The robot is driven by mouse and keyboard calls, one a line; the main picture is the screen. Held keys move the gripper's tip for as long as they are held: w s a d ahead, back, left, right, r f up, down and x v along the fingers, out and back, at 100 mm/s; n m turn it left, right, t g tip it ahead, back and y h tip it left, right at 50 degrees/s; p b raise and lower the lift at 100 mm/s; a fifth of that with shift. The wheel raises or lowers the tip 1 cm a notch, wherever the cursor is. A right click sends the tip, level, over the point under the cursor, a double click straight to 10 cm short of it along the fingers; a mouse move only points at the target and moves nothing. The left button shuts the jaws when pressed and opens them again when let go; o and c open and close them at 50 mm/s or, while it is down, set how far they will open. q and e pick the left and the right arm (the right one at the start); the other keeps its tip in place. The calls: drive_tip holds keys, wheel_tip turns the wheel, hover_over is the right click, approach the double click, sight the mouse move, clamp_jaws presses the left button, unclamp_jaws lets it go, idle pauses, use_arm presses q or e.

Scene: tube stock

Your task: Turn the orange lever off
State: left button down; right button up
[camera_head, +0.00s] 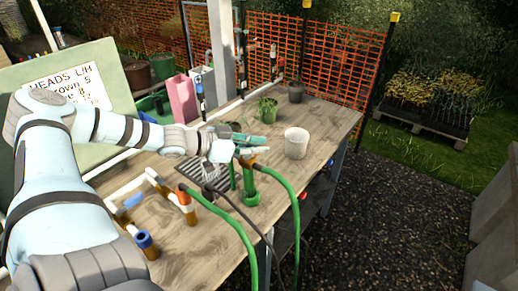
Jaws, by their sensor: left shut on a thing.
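My left gripper (252,145) reaches across the bench from the left, its jaws shut at the top of a green standpipe (250,186). A small orange piece, which looks like the orange lever (247,161), shows just under the fingertips. The jaws seem to be shut on it, but the fingers hide most of it and its angle cannot be told. A green hose (283,182) runs from the top of the standpipe over the bench's front edge. My right gripper is not in view.
A white pot (296,143) stands just right of the gripper on the wooden bench (325,118). Pots with plants (267,110) stand behind. An orange-red fitting (184,196) with another green hose and white pipework (128,188) lies nearer. The bench's right end is clear.

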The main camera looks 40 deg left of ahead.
use_arm(q)
drive_tip(key=shift+f+m+g+h, duration=0.2)
drive_tip(key=shift+m+g+h, duration=0.1)
drive_tip(key=shift+m+h, duration=0.15)
drive_tip(key=shift+d+f+m+g+h, duration=0.15)
drive_tip(key=shift+m+g+h, duration=0.15)
drive_tip(key=shift+m+h, duration=0.2)
drive_tip(key=m+g+h+b, duration=0.1)
drive_tip(key=m+g+b, duration=0.1)
drive_tip(key=b, duration=0.3)
drive_tip(key=s+d+m+g+h+b, duration=0.1)
drive_tip(key=m+g+h+b, duration=0.1)
drive_tip(key=g+b, duration=0.1)
drive_tip(key=m+g+h+b, duration=0.2)
drive_tip(key=m+b, duration=0.1)
drive_tip(key=b, duration=0.3)
drive_tip(key=shift+s+d+b, duration=0.2)
drive_tip(key=shift+s+b, duration=0.1)
